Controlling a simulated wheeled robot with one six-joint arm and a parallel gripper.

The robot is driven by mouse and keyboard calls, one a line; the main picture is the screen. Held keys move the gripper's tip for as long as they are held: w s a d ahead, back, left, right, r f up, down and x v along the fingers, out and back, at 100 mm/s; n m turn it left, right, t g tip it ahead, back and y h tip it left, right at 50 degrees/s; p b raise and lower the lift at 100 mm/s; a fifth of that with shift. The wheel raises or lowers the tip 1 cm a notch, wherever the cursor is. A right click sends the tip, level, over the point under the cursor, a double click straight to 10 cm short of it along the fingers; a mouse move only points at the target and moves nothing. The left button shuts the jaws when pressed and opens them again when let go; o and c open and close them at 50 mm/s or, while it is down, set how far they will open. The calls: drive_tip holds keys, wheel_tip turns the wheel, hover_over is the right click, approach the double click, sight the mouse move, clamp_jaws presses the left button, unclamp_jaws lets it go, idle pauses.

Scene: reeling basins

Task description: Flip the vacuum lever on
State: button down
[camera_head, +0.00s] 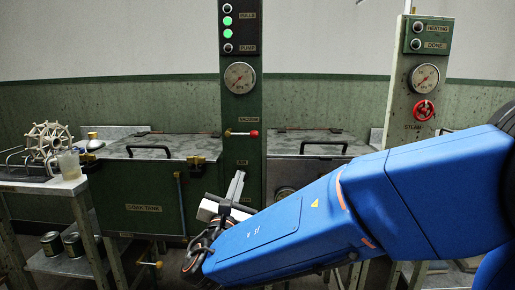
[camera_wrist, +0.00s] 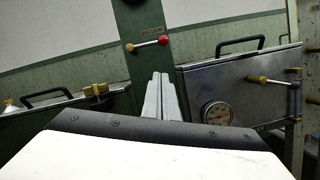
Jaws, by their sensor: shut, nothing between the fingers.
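The vacuum lever (camera_head: 242,133) is a short horizontal bar on the green post (camera_head: 243,105), with a red knob at its right end and a brass-coloured end at its left. A "VACUUM" label sits just above it. In the wrist view the lever (camera_wrist: 147,43) lies beyond and above my fingertips, with its red knob to the right. My gripper (camera_head: 238,174) is in front of the post, below the lever and apart from it. In the wrist view its two fingers (camera_wrist: 160,78) are together and hold nothing.
The soak tank (camera_head: 140,208) with a handled lid stands left of the post. A second lidded tank (camera_head: 318,137) stands to the right, partly behind my arm. A gauge (camera_head: 239,78) and green lights are higher on the post. A red steam valve wheel (camera_head: 424,110) is at right.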

drive_tip(key=shift+w+d, duration=0.1)
drive_tip(key=r+x, duration=0.2)
drive_tip(key=x, duration=1)
drive_tip(key=shift+d+r, duration=0.35)
drive_tip(key=shift+d, duration=0.1)
